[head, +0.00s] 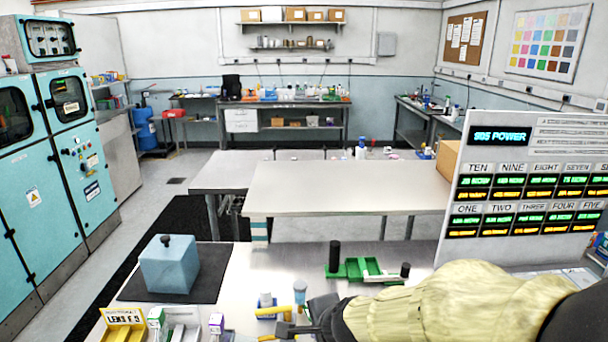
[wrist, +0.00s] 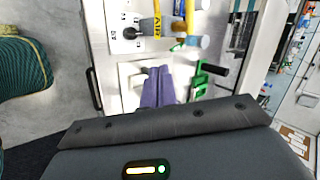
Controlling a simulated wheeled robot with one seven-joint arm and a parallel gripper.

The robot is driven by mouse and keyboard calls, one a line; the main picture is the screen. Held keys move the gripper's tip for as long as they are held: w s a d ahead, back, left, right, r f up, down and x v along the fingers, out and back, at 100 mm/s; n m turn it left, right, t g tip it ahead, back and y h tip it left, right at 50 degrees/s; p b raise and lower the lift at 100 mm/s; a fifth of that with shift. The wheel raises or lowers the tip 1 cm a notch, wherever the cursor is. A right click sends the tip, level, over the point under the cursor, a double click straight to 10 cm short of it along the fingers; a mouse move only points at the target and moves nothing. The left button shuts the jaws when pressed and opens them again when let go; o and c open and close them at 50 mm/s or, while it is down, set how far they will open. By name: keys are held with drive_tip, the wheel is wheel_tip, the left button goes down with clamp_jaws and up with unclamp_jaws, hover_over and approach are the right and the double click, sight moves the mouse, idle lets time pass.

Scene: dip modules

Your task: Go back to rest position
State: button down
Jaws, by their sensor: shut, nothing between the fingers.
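My gripper (head: 285,328) is low in the head view, at the end of my beige-sleeved arm, which reaches in from the lower right over the bench. In the wrist view my gripper's two purple fingers (wrist: 158,76) lie side by side, shut, with nothing seen between them. They are over a pale surface, close to a white panel (wrist: 128,22) with a yellow tube marked AIR (wrist: 157,25). How far the fingertips are above the surface is hard to tell.
A green tray (head: 357,267) with black upright pieces stands beyond the gripper. A blue block (head: 170,264) sits on a dark mat (head: 205,285) at left. A yellow stand (head: 123,325) is at the front left. A display panel (head: 530,185) rises at right.

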drive_tip(key=s+d+f+n+g+h, duration=0.1)
drive_tip(key=s+d+f+n+g, duration=0.1)
drive_tip(key=d+n, duration=0.4)
drive_tip(key=s+d+f+n+g+h, duration=0.1)
drive_tip(key=s+d+f+n, duration=0.3)
drive_tip(key=n, duration=0.4)
drive_tip(key=s+d+g, duration=0.1)
drive_tip(key=d, duration=0.1)
drive_tip(key=shift+d+f+h, duration=0.3)
drive_tip(key=shift+d+h, duration=0.1)
